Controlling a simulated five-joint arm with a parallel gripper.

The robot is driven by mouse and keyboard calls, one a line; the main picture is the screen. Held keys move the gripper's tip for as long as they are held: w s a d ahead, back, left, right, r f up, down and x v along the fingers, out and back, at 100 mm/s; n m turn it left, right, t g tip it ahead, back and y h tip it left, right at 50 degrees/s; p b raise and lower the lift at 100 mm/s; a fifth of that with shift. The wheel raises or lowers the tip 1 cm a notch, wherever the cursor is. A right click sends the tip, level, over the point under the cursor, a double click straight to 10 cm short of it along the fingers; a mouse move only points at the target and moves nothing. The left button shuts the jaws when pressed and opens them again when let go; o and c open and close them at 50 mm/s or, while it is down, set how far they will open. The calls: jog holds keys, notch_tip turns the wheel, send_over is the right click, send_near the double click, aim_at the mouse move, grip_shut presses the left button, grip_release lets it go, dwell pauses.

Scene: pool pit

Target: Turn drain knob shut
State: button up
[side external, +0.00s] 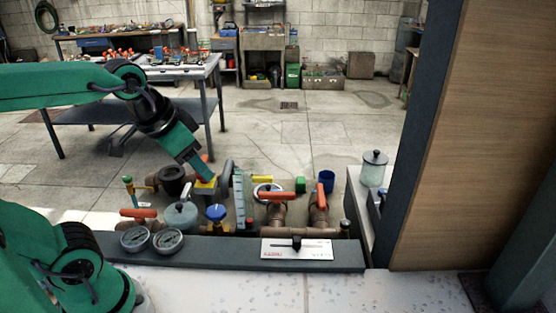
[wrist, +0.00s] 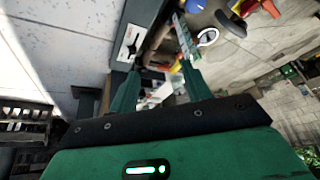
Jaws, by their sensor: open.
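No knob is readably labelled as the drain knob. My gripper (side external: 205,176) points down over the pipework, behind and above the blue knob, close to a yellow part (side external: 205,187). In the wrist view my gripper (wrist: 158,82) has its two green fingers spread apart, with nothing held between them. Contact with the yellow part cannot be told.
Orange lever handles (side external: 277,196) stand on pipes to the right. Two round gauges (side external: 168,239) and a white slider panel (side external: 297,249) sit along the dark front edge (side external: 220,254). A lidded jar (side external: 374,168) stands on the right ledge. The floor behind is mostly clear.

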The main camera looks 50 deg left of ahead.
jog(key=w+d+r+m+g, duration=0.1)
jog(key=w+d+r+m, duration=0.15)
jog(key=w, duration=0.75)
jog(key=m+g, duration=0.4)
jog(key=m, duration=0.7)
send_over(345, 222)
jog(key=shift+n, duration=0.25)
notch_tip(345, 222, down, 21)
jog(key=shift+w+f, duration=0.1)
jog(key=shift+f, duration=0.05)
jog(key=shift+f, duration=3.9)
